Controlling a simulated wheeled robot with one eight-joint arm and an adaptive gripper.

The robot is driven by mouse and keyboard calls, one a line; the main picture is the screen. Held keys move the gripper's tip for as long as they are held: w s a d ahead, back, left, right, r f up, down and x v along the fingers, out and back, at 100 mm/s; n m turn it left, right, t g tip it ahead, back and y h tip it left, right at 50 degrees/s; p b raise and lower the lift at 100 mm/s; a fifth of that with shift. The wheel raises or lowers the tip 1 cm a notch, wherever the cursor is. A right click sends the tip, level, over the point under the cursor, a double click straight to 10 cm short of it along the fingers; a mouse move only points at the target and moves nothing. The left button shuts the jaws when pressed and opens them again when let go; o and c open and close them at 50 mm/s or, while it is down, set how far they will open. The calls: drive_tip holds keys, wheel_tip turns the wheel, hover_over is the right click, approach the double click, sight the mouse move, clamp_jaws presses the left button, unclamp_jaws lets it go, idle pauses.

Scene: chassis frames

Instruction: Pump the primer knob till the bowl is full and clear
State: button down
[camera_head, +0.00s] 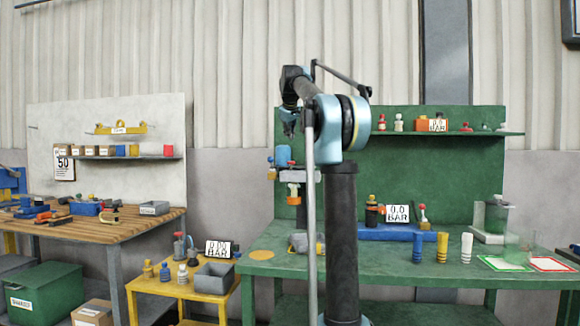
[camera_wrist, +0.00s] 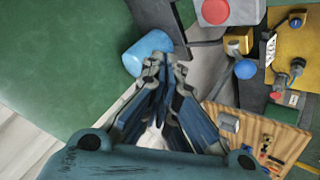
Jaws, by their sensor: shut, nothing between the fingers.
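My gripper (camera_head: 289,130) hangs at the end of my raised arm, in front of the left end of the green back panel. In the wrist view its fingers (camera_wrist: 165,72) are shut with nothing between them. Against the panel is a small pale bracket (camera_head: 297,176) with a blue cylinder (camera_head: 283,155) above it and an orange part (camera_head: 293,190) below. A blue cylinder (camera_wrist: 148,53) also shows just beyond the fingertips in the wrist view, apart from them as far as I can see. I cannot tell which part is the primer knob, nor see the bowl's contents.
A yellow table (camera_head: 180,290) holds small parts and another BAR card (camera_head: 218,248). A wooden bench (camera_head: 110,228) is at the left.

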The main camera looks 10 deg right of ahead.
drive_tip(key=shift+w+r, duration=0.15)
drive_tip(key=shift+w, duration=0.05)
idle(0.3)
drive_tip(key=shift+f, duration=4.4)
drive_tip(key=shift+s+f, duration=0.1)
drive_tip(key=shift+f, duration=1.25)
drive_tip(key=shift+r, duration=1.4)
drive_tip(key=shift+r, duration=0.1)
drive_tip(key=shift+r, duration=2.4)
